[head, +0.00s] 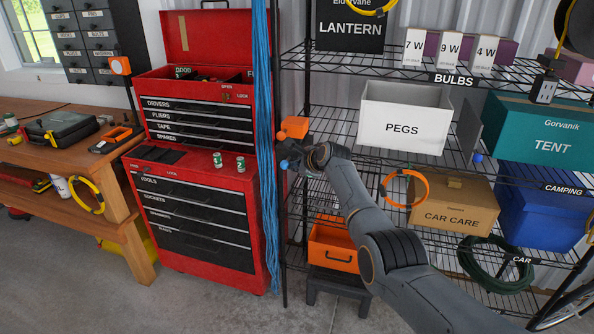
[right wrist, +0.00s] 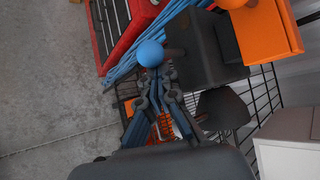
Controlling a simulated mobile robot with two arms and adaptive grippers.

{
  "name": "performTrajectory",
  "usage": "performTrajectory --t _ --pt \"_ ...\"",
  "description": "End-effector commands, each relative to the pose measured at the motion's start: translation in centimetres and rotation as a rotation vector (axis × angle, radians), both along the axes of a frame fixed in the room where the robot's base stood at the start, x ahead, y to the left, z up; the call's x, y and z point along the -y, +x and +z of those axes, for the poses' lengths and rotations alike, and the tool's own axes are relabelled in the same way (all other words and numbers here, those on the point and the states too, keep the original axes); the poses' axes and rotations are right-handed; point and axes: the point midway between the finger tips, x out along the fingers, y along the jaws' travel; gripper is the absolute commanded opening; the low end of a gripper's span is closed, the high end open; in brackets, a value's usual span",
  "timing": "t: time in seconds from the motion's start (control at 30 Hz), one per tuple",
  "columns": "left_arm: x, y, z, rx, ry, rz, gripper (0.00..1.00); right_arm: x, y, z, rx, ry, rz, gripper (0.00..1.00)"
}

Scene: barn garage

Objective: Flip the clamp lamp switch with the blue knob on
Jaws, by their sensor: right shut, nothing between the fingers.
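The clamp lamp has an orange head (head: 295,127) and sits at the left post of the wire shelf. A round blue knob (head: 284,164) shows just below it. In the right wrist view the blue knob (right wrist: 151,54) lies just beyond my fingertips, with the lamp's dark body and orange parts (right wrist: 272,32) to its right. My right gripper (right wrist: 158,82) is shut and empty, close to the knob. I cannot tell whether they touch. In the head view the gripper (head: 300,163) partly hides the lamp's lower part. My left gripper is not in view.
Blue cords (head: 264,150) hang just left of the lamp, before a red tool chest (head: 195,205). To the right, the shelf holds a white pegs bin (head: 402,118) and a car care box (head: 452,205). An orange bin (head: 333,245) stands below my right arm.

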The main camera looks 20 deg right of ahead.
Motion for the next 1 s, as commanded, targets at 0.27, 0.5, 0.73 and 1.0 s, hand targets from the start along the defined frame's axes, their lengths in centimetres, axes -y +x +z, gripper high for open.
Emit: performTrajectory --t 0.27,0.5,0.73,1.0 --pt "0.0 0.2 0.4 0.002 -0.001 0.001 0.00 -0.1 0.0 0.7 -0.081 0.057 0.001 0.00" --pt "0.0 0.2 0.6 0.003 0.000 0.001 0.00 0.0 0.1 1.3 -0.079 0.057 0.000 0.00" --pt "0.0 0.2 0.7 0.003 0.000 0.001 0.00 0.1 0.2 1.6 -0.080 0.056 -0.001 0.00" --pt "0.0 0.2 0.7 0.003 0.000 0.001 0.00 0.1 0.3 1.7 -0.079 0.055 0.000 0.00"
